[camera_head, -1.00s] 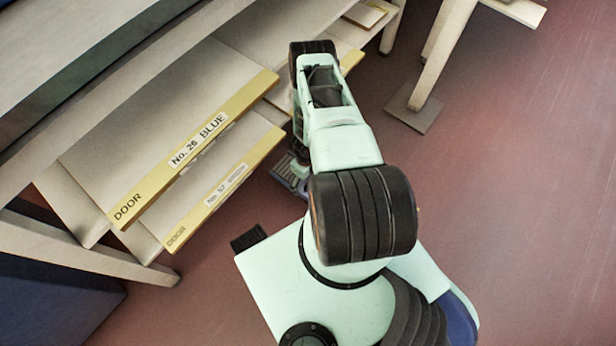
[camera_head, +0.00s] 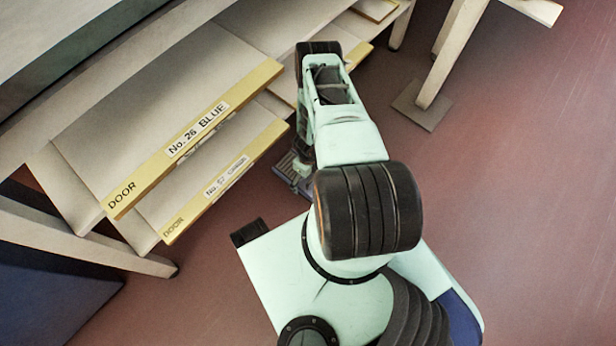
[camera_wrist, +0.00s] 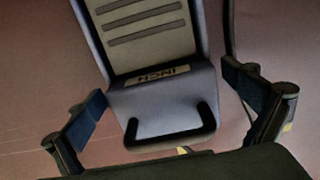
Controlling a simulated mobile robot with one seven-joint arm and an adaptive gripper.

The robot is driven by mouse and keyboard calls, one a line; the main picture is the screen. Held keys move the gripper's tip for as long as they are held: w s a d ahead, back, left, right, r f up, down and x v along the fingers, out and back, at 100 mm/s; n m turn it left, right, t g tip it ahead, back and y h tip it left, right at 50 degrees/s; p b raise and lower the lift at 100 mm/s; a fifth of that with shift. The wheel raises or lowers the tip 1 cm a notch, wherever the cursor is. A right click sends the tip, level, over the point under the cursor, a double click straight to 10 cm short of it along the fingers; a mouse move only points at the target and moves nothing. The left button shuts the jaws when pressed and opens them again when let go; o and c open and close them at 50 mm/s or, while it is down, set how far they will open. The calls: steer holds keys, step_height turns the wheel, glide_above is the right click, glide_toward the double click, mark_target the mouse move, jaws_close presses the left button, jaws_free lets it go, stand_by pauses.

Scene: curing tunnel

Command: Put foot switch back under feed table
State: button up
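The foot switch (camera_wrist: 165,88) lies on the floor in the wrist view. It has a blue-grey body, a ridged pedal, a label reading "INCH" and a black loop handle (camera_wrist: 170,138) at the near end. My gripper (camera_wrist: 163,86) is open, one finger on each side of the switch's near end, with nothing visibly gripped.
Two yellow-edged door panels jut from the shelves, the upper marked "No. 26 BLUE" (camera_head: 195,138), the lower (camera_head: 225,185) just left of the foot switch. A pale leg on a dark floor plate (camera_head: 420,105) stands at upper right. The reddish floor (camera_head: 520,200) at right is clear.

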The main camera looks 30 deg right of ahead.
step_height(320, 180, up, 8)
steer(key=p, duration=0.4)
steer(key=shift+f, duration=0.1)
stand_by(0.5)
